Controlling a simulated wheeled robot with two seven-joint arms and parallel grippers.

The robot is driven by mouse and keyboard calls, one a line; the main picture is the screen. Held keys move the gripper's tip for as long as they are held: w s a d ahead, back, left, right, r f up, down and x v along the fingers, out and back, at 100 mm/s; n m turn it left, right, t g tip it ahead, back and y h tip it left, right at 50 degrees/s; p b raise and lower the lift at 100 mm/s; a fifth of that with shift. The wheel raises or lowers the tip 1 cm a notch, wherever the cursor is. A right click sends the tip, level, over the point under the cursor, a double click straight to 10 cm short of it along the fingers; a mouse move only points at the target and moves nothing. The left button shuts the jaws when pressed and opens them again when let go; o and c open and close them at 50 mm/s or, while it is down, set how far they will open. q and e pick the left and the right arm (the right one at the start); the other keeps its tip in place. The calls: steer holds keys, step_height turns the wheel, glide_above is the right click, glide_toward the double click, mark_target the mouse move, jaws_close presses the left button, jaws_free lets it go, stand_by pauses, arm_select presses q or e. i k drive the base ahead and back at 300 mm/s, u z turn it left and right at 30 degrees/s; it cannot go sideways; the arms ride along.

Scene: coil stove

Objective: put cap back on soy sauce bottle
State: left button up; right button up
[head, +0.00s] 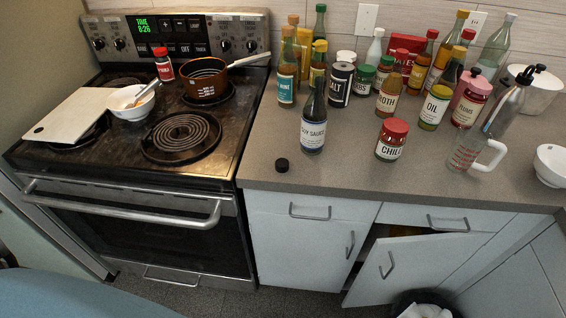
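The soy sauce bottle (313,115), dark with a white label, stands upright on the counter near its front, left of the chili jar. Its mouth is hard to make out against the bottles behind it. A small black cap (282,165) lies on the counter near the front edge, in front of and left of the bottle, apart from it. Neither of my grippers shows in the head view.
A chili jar (391,139) stands right of the soy sauce, with several bottles and jars crowded behind. The stove (180,137) at left holds a pan, a bowl and a board. A cabinet door (400,268) below hangs open. Counter around the cap is clear.

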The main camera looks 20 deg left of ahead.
mark_target(315, 112)
steer(key=z, duration=2.4)
steer(key=k, duration=1)
steer(key=u, duration=1.85)
